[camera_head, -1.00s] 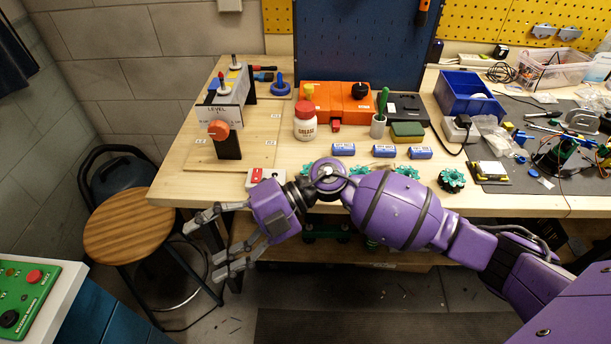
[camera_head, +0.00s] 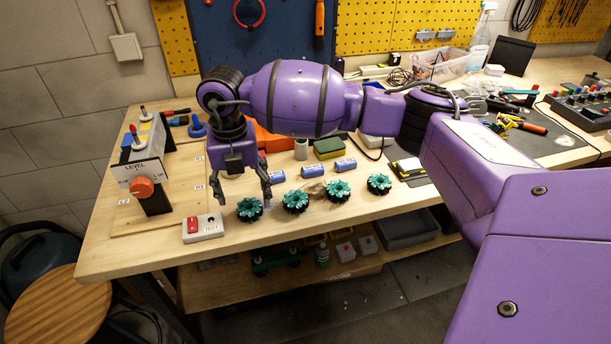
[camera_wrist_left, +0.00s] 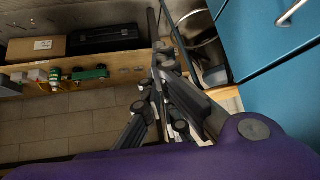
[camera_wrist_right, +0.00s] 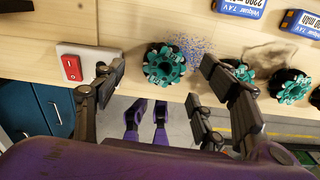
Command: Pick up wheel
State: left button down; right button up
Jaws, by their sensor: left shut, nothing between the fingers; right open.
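Several black wheels with teal-green toothed hubs stand in a row along the bench's front: the leftmost wheel (camera_head: 249,210), a second wheel (camera_head: 296,202), a third wheel (camera_head: 339,191) and the rightmost wheel (camera_head: 379,184). My right gripper (camera_head: 244,200) points down, open and empty, just behind and above the leftmost wheel. In the right wrist view the leftmost wheel (camera_wrist_right: 165,65) lies between the spread fingers of my right gripper (camera_wrist_right: 158,72), touching neither. My left gripper (camera_wrist_left: 165,90) is shut and empty in its wrist view, away from the wheels; the head view does not show it.
A grey block with a red switch (camera_head: 203,228) stands close left of the leftmost wheel. Blue batteries (camera_head: 313,170) lie behind the row. A level stand with an orange knob (camera_head: 142,187) is at left.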

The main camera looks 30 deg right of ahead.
aim_at(247, 203)
jog(key=f, duration=0.4)
jog(key=shift+s+d+f, duration=0.1)
jog(key=shift+d+f, duration=0.1)
jog(key=shift+r, duration=0.1)
jog(key=c, duration=1.1)
jog(key=shift+c, duration=0.5)
jog(key=shift+r, duration=0.15)
